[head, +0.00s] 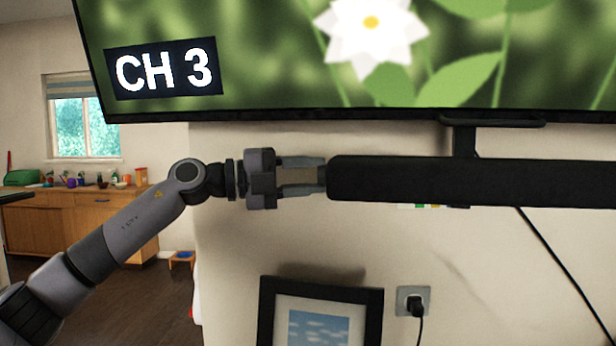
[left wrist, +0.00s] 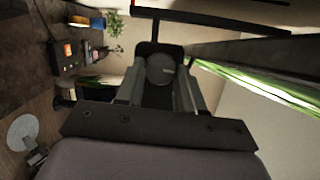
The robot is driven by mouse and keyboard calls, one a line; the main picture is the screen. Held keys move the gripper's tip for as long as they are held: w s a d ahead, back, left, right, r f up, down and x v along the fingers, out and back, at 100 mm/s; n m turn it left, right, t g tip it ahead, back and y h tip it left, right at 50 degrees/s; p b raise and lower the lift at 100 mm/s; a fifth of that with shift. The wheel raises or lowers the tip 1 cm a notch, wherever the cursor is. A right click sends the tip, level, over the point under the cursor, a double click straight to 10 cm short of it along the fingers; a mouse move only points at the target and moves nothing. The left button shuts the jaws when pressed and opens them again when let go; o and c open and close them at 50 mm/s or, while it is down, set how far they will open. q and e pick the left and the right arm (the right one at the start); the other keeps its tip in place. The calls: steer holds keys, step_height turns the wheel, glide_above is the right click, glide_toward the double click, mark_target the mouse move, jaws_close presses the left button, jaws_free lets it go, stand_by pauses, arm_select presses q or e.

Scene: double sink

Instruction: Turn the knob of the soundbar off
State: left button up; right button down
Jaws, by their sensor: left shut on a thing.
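The black soundbar (head: 470,181) is mounted on the wall below the television. My left gripper (head: 318,177) reaches its left end from the left, with the fingers level with the bar. In the left wrist view, a round grey knob (left wrist: 160,69) with a small mark line sits on the soundbar's dark end face (left wrist: 150,48). The fingers of my left gripper (left wrist: 158,90) lie on both sides of the knob and are shut on it. In the head view the fingers hide most of the knob. My right gripper is not in view.
The television (head: 270,70) shows "CH 3" and a white flower, just above my left arm. A framed picture (head: 320,315) and a wall outlet (head: 413,301) with a plug are below. A cable (head: 560,262) hangs at the right. A wooden cabinet (head: 85,222) stands far left.

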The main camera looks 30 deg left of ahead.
arm_select(q)
steer(key=shift+r+n, duration=0.1)
steer(key=shift+n, duration=0.4)
steer(key=o, duration=1)
steer(key=shift+o, duration=0.2)
steer(key=shift+a, duration=0.1)
steer(key=b+v, duration=0.2)
steer(key=v, duration=0.5)
steer(key=shift+s, duration=0.15)
